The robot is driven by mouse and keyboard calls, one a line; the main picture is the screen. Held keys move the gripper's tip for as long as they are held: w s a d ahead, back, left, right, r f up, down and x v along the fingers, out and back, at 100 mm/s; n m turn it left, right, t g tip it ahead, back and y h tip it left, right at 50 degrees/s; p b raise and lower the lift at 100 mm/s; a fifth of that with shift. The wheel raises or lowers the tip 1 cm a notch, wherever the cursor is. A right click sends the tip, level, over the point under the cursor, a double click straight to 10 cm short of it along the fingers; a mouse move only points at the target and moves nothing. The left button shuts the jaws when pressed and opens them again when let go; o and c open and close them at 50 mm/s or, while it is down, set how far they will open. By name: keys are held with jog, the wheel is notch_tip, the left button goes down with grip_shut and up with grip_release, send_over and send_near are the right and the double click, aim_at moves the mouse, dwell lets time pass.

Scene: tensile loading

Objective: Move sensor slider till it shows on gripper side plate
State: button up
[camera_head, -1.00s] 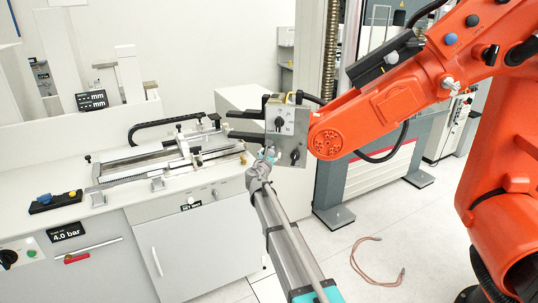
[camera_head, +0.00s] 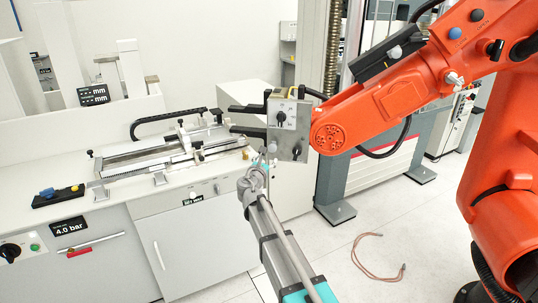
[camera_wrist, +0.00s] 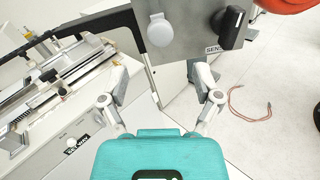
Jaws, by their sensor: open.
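The grey side plate (camera_head: 287,131) hangs at the end of the orange machine arm. It carries a black knob with white markings beside it and a lower black piece (camera_head: 297,151). In the wrist view the plate (camera_wrist: 190,40) fills the top. In the head view my gripper (camera_head: 259,163) is below and left of the plate. Contact cannot be told.
Two black jaws (camera_head: 248,120) stick out left from the plate. The orange arm (camera_head: 385,105) fills the right. A white bench with a rail fixture (camera_head: 150,155) stands at left. A reddish cable (camera_head: 370,262) lies on the otherwise clear floor.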

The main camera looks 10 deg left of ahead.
jog(key=shift+s+a, duration=0.15)
jog(key=shift+s, duration=0.7)
jog(key=shift+s+a, duration=0.1)
jog(key=shift+s, duration=0.7)
dwell(0.9)
jog(key=s+d+f+m+g+h, duration=0.1)
jog(key=s+d+f+m+g, duration=0.25)
jog(key=d+m, duration=0.35)
jog(key=s+d+f+m+g+h, duration=0.25)
jog(key=d+f+m, duration=0.2)
jog(key=d, duration=0.45)
jog(key=s+d+f+m+g, duration=0.35)
jog(key=d+m, duration=0.25)
jog(key=d, duration=0.2)
jog(key=s+d+f+m+g+y, duration=0.2)
jog(key=s+f+m+g+y, duration=0.1)
jog(key=s+m, duration=0.4)
jog(key=s+d+f+m+g+y, duration=0.3)
jog(key=s+m, duration=0.4)
jog(key=s, duration=0.6)
jog(key=shift+f+m+g+y, duration=0.35)
jog(key=shift+f+g, duration=0.35)
jog(key=shift+g, duration=0.45)
